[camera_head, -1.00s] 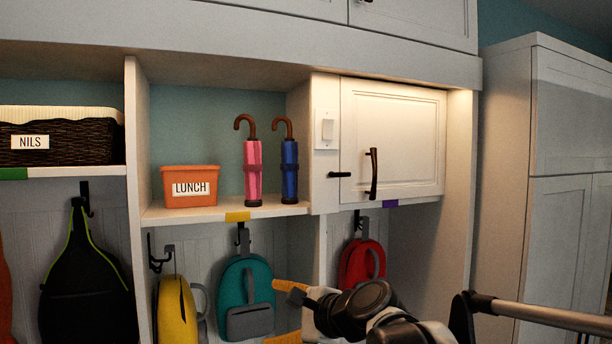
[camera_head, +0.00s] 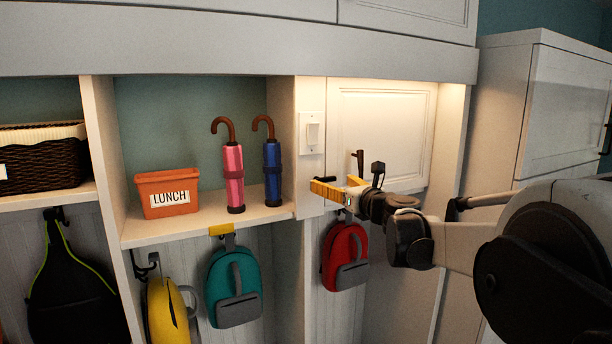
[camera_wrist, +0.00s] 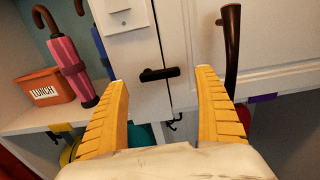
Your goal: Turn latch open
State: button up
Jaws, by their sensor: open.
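The black latch (camera_wrist: 160,74) is a short bar lying roughly horizontal at the left edge of the closed white cabinet door (camera_head: 385,125). In the head view my gripper mostly hides it. My gripper (camera_wrist: 162,80) has two yellow ribbed fingers, spread open with nothing between them. In the wrist view the latch lies between and slightly ahead of the fingertips; I see no contact. The gripper (camera_head: 337,186) also shows in the head view, in front of the door's lower left corner. The dark brown door handle (camera_wrist: 231,50) is just beyond the right finger.
A light switch (camera_head: 312,132) is on the panel left of the door. A pink umbrella (camera_head: 233,175), a blue umbrella (camera_head: 273,170) and an orange LUNCH bin (camera_head: 166,193) stand on the shelf to the left. A red backpack (camera_head: 345,255) hangs below the gripper.

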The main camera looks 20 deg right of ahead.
aim_at(327, 180)
jog(key=shift+w+a+p, duration=0.1)
jog(key=shift+w+p, duration=0.3)
jog(key=shift+w, duration=1.75)
jog(key=c, duration=1.2)
